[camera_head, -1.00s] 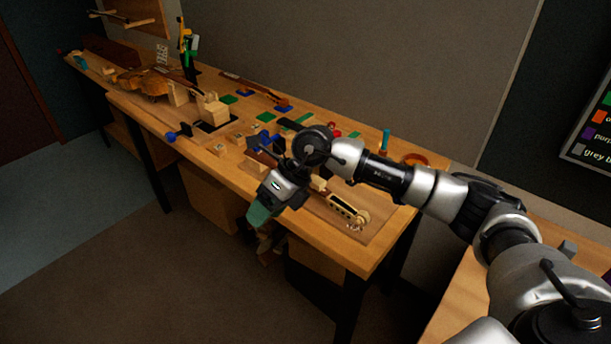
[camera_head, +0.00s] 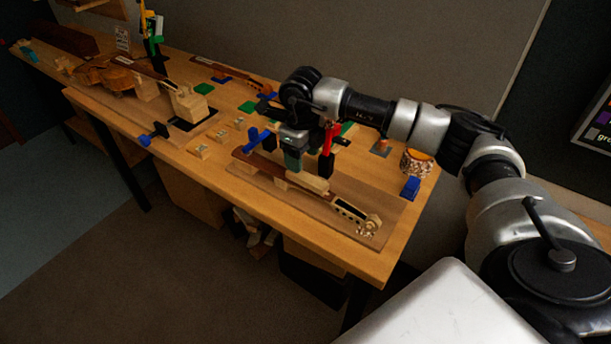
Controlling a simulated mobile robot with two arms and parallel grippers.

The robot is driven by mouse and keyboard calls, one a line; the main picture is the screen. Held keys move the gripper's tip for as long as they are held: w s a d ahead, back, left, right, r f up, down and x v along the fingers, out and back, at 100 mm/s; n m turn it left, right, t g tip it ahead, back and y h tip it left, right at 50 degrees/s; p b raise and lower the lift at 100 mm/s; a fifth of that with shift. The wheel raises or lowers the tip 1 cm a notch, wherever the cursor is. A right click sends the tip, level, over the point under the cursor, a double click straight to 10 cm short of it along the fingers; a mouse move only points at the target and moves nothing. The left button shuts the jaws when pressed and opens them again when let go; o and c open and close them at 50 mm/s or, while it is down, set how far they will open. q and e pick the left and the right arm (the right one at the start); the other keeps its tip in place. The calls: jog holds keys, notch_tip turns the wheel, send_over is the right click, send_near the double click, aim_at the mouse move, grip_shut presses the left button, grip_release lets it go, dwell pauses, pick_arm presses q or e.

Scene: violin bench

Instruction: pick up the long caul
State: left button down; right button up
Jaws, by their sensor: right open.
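A pale wooden bar (camera_head: 308,182), which looks like the long caul, lies along the dark-and-pale instrument neck (camera_head: 262,166) near the front of the bench. The neck's scroll end (camera_head: 368,226) points toward the right. My right gripper (camera_head: 309,168) points down just above and behind the pale bar, its fingers apart and nothing visible between them. Whether a finger touches the bar I cannot tell. My left gripper is not in view.
A red upright piece (camera_head: 328,138) stands close to the right gripper. A blue clamp (camera_head: 258,138) lies left of it. A blue block (camera_head: 410,187) and a round container (camera_head: 417,162) stand at the right end. A violin body (camera_head: 105,78) lies far left. The bench's front strip (camera_head: 290,230) is clear.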

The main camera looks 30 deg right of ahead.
aim_at(307, 180)
jog(key=shift+f, duration=0.5)
jog(key=shift+w+f, duration=0.1)
jog(key=shift+f, duration=0.15)
jog(key=f, duration=0.1)
jog(key=f+p, duration=0.1)
jog(key=f, duration=0.1)
jog(key=f+p, duration=0.1)
jog(key=shift+w+f, duration=0.25)
jog(key=shift+w, duration=0.1)
jog(key=shift+f, duration=0.25)
jog(key=shift+c, duration=0.3)
jog(key=c, duration=0.5)
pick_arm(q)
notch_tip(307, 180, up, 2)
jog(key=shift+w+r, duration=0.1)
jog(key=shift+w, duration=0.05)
pick_arm(e)
jog(key=c, duration=0.4)
